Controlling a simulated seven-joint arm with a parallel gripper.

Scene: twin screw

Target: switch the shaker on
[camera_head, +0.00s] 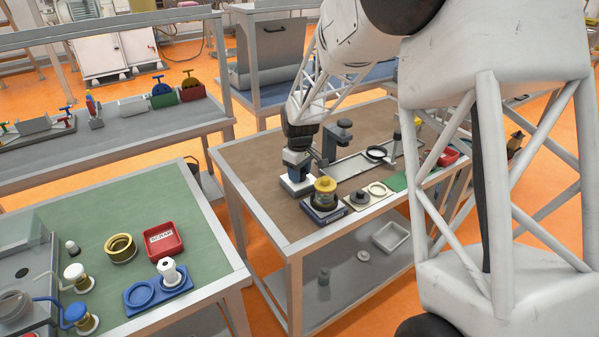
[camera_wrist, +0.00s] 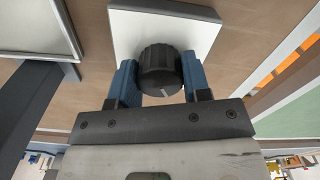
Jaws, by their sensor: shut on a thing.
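A round black knob (camera_wrist: 158,66) with a pale pointer mark stands on a white plate or box (camera_wrist: 203,32) in the wrist view. My gripper (camera_wrist: 159,84) has its blue fingers on either side of the knob and is shut on it. In the head view my gripper (camera_head: 296,168) points down at the white box (camera_head: 297,187) on the brown bench top, and the knob is hidden there. Just right of it, a dark blue-grey base (camera_head: 325,214), apparently the shaker, carries a jar with a yellow lid (camera_head: 325,184).
A dark stand (camera_head: 340,135) rises behind my gripper, beside a pale tray-like frame (camera_head: 357,163) holding a black ring. The brown bench (camera_head: 250,180) is clear to the left.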

